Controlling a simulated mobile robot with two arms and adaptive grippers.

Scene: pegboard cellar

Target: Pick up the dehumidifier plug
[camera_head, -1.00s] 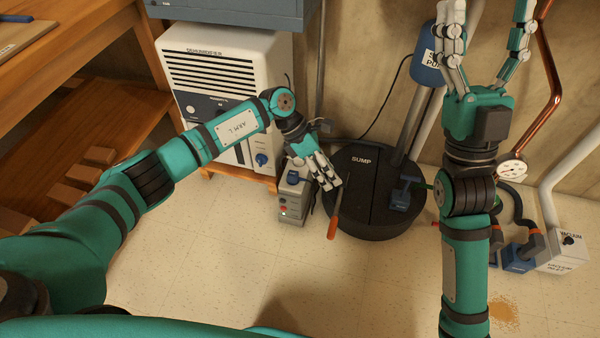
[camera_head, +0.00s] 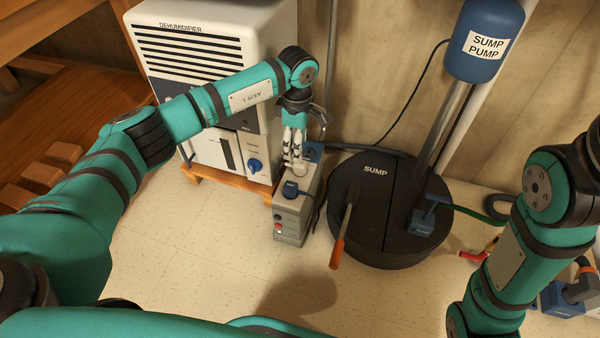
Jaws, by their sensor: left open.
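A grey outlet box (camera_head: 291,222) stands on the floor beside the dehumidifier (camera_head: 190,32). A blue plug (camera_head: 292,189) sits on the near part of its top, and another blue piece (camera_head: 314,151) shows at its far end. I cannot tell which of them belongs to the dehumidifier. My left gripper (camera_head: 294,160) points down over the far half of the box, between the two blue pieces. Its fingers are open, and I see nothing held. Whether the fingertips touch the box is unclear. My right arm shows at the right edge, but its gripper is out of view.
The round black sump lid (camera_head: 345,180) lies right of the box, with an orange-handled tool (camera_head: 338,253) leaning at its near edge. The blue sump pump (camera_head: 484,40) stands behind on a pipe. A wooden shelf (camera_head: 28,130) is at left. The near floor is clear.

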